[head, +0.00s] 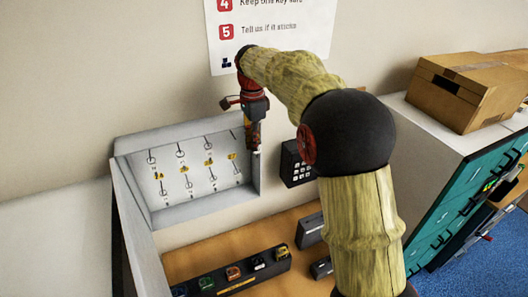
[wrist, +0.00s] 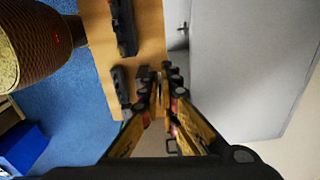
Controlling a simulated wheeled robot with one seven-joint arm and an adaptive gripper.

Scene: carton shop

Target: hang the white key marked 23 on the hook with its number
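The key cabinet (head: 190,214) stands open on the wall in the head view, with rows of small hooks (head: 182,153) on its pale back panel. Their numbers are too small to read. My gripper (head: 255,147) points down at the cabinet's upper right edge. Its fingers are nearly together, with a small white piece, seemingly the white key (head: 257,151), at their tips. In the wrist view, a thin pale sliver shows between the fingertips of my gripper (wrist: 160,82). The number 23 cannot be read.
A black rack (head: 236,284) with several coloured pieces lies on the wooden counter (head: 190,262) below the cabinet. A dark keypad (head: 296,165) is on the wall just right of the cabinet. A cardboard box (head: 468,88) sits on teal-drawered furniture at right.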

